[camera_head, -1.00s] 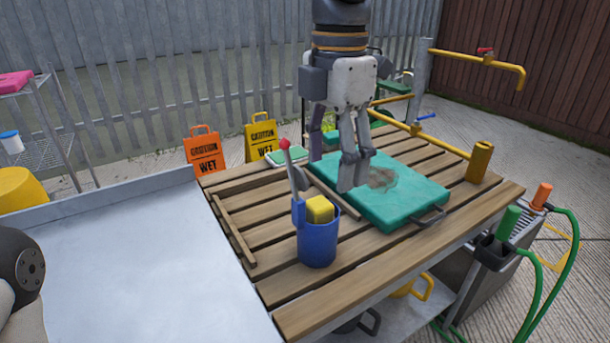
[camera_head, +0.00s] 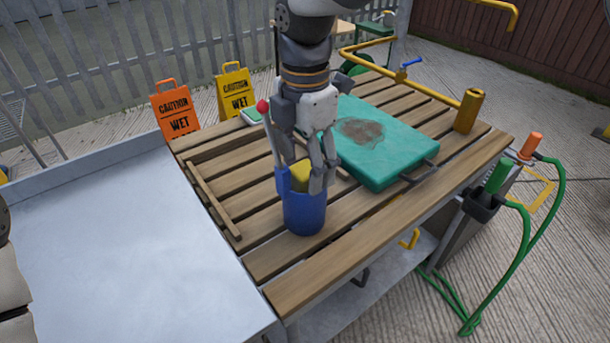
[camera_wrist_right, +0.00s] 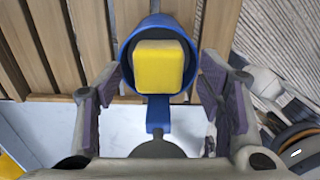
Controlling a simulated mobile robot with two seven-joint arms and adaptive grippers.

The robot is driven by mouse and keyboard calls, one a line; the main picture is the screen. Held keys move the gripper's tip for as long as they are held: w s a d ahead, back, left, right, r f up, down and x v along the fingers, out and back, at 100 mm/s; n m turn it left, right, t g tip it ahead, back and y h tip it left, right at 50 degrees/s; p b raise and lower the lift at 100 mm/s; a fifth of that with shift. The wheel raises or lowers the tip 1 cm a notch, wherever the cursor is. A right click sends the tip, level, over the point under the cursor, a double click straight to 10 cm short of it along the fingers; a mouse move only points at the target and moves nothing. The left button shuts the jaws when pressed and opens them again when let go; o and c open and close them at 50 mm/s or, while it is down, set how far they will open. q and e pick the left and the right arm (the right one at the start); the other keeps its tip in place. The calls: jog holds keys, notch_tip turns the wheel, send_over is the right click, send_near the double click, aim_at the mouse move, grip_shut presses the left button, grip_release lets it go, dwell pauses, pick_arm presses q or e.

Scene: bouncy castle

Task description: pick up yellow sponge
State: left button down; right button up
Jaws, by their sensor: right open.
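The yellow sponge (camera_head: 301,177) stands in a blue cup (camera_head: 304,213) on the slatted wooden table. In the right wrist view the sponge (camera_wrist_right: 159,66) shows from above inside the rim of the cup (camera_wrist_right: 126,45). My right gripper (camera_head: 318,180) is right above the cup and partly hides the sponge in the head view. In the wrist view its open fingers (camera_wrist_right: 161,92) are apart, one to each side of the cup and sponge, and nothing is held. My left gripper is not in view; only part of my left arm shows at the left edge.
A teal slab (camera_head: 385,140) with a brown stain lies behind the cup on the slatted table (camera_head: 350,268). A red-tipped handle (camera_head: 265,115) rises from the cup. A grey metal tray (camera_head: 130,250) is at left. A yellow pipe (camera_head: 430,88) stands at the table's back right.

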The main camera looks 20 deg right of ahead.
jog(key=c, duration=1)
